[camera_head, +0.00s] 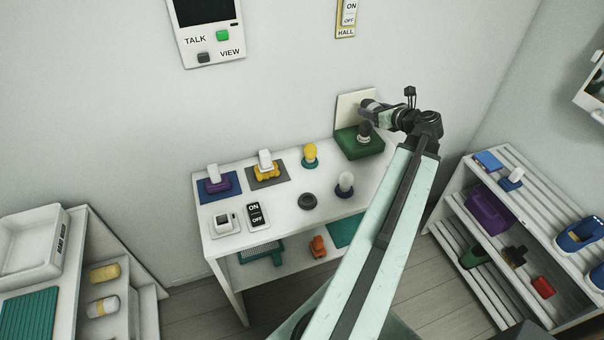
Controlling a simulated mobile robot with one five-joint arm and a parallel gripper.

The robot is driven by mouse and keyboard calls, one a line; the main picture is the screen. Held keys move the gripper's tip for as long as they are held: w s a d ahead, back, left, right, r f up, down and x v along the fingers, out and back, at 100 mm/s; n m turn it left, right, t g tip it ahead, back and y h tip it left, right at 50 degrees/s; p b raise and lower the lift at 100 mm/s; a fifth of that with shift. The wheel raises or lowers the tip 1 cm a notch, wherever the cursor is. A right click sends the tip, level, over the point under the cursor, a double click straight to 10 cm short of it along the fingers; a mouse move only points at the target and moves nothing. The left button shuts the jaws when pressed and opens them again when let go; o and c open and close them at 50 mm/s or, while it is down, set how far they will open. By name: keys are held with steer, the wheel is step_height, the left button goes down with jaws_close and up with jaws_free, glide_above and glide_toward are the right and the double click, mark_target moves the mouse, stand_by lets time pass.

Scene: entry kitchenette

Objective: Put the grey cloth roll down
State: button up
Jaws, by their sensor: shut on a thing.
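My gripper (377,112) is at the end of the arm, over the back right of the white table, pointing left. It is shut on a dark grey, rounded thing (367,106), which looks like the grey cloth roll. The roll is small here, and the fingers' hold on it is hard to make out. It is in front of an upright cream panel (352,108) and above a green base (350,146). A dark-collared, pale-bottomed piece (364,133) shows just under it. I cannot tell whether they touch.
The white table (272,215) holds a purple switch piece (216,182), a yellow one (265,167), a yellow bulb (310,154), a white bulb (345,184) and a dark ring (307,201). Left shelves hold a yellow roll (104,272) and a pale roll (103,307). A slatted rack (540,185) stands right.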

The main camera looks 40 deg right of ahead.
steer(key=shift+w+a+f+y, duration=0.2)
steer(key=shift+w+f+y, duration=0.1)
steer(key=w+a+f+n+y+b, duration=0.2)
steer(key=a+f+n+y+b, duration=0.25)
steer(key=a+f+b, duration=0.2)
steer(key=n+y+b, duration=0.2)
steer(key=n+y, duration=0.1)
steer(key=y, duration=0.1)
glide_above(337, 170)
steer(key=f, duration=0.1)
step_height(337, 170, down, 10)
steer(key=b, duration=1)
steer(key=shift+f, duration=0.2)
steer(key=shift+r+p, duration=0.25)
steer(key=shift+p, duration=0.05)
steer(key=shift+f, duration=0.2)
steer(key=o, duration=1.1)
steer(key=shift+g, duration=0.3)
steer(key=shift+o, duration=0.2)
steer(key=shift+r, duration=0.1)
